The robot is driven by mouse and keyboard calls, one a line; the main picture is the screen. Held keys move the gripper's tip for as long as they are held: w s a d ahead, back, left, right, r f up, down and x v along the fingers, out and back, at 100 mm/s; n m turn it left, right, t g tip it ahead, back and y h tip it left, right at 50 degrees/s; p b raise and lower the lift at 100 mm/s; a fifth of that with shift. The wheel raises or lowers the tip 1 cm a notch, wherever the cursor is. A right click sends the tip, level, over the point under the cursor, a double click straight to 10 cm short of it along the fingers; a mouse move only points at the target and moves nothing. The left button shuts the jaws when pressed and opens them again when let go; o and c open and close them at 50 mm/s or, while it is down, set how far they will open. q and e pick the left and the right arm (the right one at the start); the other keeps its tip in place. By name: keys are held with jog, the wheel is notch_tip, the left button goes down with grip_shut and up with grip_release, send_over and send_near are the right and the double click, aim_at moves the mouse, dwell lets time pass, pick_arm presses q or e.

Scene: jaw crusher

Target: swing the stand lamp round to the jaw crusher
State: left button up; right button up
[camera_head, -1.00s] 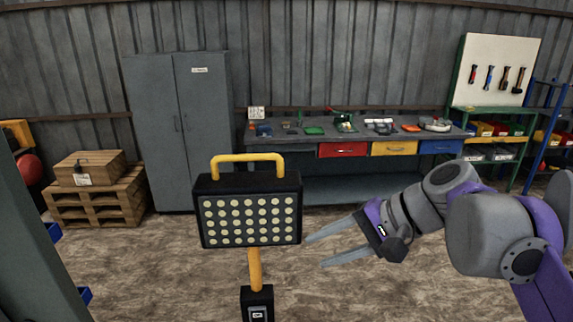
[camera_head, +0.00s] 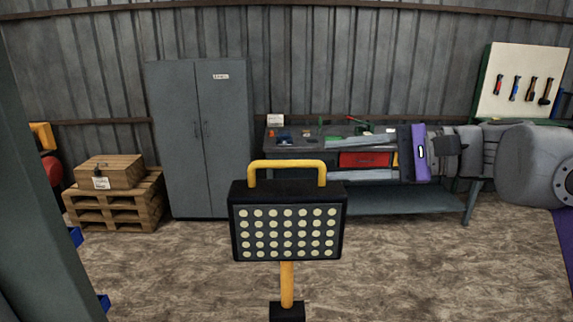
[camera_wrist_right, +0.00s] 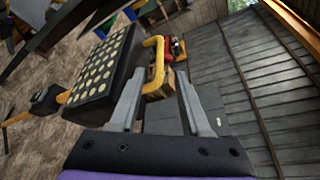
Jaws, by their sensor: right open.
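The stand lamp (camera_head: 287,232) has a black head with rows of pale round lights facing me, a yellow top handle (camera_head: 287,165) and a yellow pole (camera_head: 287,284). My right gripper (camera_head: 335,158) is open and empty. It points left, level with the handle and just right of it. In the right wrist view the lamp head (camera_wrist_right: 98,82) lies left of the fingers. There the handle (camera_wrist_right: 157,66) shows beside the left fingertip and partly in the gap of the right gripper (camera_wrist_right: 161,74); I see no grip on it. I cannot make out a jaw crusher. My left gripper is not in view.
A grey cabinet (camera_head: 200,140) and a workbench (camera_head: 400,201) with tools stand along the back wall. A wooden crate (camera_head: 110,172) sits on pallets (camera_head: 113,203) at left. A tool board (camera_head: 524,84) stands at right. The floor (camera_head: 180,275) around the lamp is clear.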

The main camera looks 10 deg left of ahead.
aim_at(299, 165)
jog(key=x, duration=0.9)
jog(key=shift+a+f, duration=0.1)
jog(key=shift+a, duration=0.05)
jog(key=shift+c, duration=0.2)
grip_shut()
dwell(0.9)
